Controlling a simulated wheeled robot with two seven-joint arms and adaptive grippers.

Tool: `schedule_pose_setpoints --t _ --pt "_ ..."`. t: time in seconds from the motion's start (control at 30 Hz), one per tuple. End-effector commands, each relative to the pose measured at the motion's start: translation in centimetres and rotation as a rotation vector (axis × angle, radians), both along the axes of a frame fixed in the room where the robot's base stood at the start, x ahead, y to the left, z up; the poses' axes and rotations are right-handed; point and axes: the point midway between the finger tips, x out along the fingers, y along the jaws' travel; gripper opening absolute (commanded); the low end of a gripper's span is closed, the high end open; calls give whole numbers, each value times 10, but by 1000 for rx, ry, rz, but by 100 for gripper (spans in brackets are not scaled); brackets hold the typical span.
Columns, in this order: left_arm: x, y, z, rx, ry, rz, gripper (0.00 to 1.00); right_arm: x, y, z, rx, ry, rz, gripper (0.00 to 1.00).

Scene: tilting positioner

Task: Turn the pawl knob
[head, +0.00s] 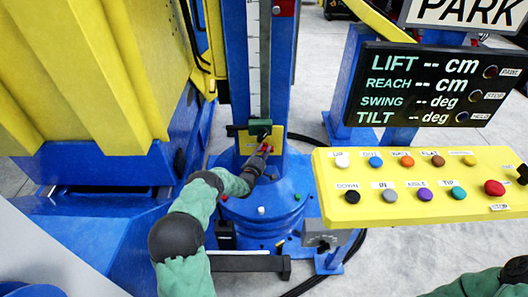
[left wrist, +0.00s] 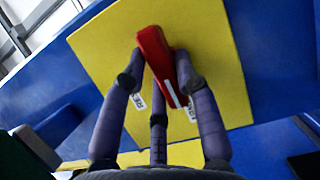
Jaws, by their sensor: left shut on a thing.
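The pawl knob is a red bar-shaped handle (left wrist: 156,58) on a yellow plate (left wrist: 105,45) in the left wrist view. My left gripper (left wrist: 161,82) is shut on it, with purple-grey fingers on both sides of the bar and a third finger below. The bar stands tilted, its top leaning left in that view. In the head view my left gripper (head: 266,150) reaches the yellow plate (head: 278,144) low on the blue column, and only a little red of the knob shows. White labels on the plate are partly hidden by the fingers. My right gripper is out of view.
A green block (head: 260,128) sits on the column just above the plate. A round blue base (head: 262,208) lies below. A yellow button panel (head: 420,185) and a black display (head: 435,88) stand at right. A large yellow and blue structure (head: 100,80) stands at left.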

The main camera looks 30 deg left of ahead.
Motion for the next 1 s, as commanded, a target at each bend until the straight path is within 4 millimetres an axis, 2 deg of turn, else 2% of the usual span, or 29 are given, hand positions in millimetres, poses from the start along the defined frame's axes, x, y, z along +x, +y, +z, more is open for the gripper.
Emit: schedule_pose_setpoints --t 0.37,1.0 --pt "1 -2 1 126 81 -2 0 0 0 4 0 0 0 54" --pt "3 -7 2 627 390 -5 0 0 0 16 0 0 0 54"
